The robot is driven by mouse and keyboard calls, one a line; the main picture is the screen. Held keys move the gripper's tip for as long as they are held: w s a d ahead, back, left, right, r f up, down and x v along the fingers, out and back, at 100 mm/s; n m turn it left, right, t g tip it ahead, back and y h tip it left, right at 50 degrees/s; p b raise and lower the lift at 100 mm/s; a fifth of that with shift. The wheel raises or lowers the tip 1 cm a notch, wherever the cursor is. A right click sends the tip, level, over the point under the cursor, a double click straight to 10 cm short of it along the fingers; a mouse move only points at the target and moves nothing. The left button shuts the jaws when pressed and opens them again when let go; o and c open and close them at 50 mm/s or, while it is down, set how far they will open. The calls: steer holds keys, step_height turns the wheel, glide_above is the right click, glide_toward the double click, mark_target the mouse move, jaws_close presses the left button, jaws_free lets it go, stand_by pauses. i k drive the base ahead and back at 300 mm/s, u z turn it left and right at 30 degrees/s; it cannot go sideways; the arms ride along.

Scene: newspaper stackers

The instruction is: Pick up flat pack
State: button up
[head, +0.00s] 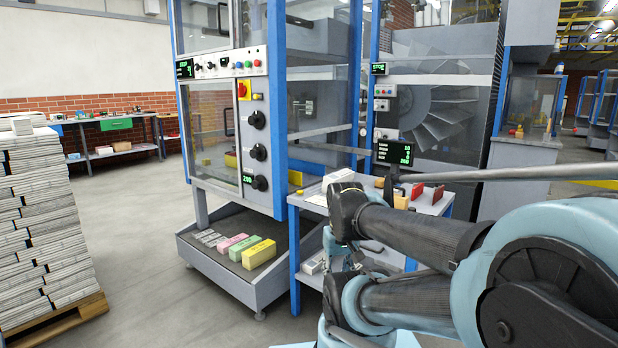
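No object is clearly marked as the flat pack. Several thin grey flat pieces (207,238) lie at the left end of a low dark tray under the blue-framed machine. Beside them on the tray lie a pink block (232,243), a green block (244,248) and a yellow block (259,253). My arm comes in from the right, and its dark and light-blue links cover part of the side table. I cannot make out my gripper's fingers, and nothing held is visible.
The low tray (244,283) sticks out from the machine (262,120). A side table (424,205) with small items stands behind my arm. A tall newspaper stack (42,220) sits on a wooden pallet (60,318) at left. The floor between stack and tray is clear.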

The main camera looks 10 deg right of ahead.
mark_target(342, 175)
steer(key=z, duration=0.1)
steer(key=i, duration=1)
steer(key=z, duration=0.3)
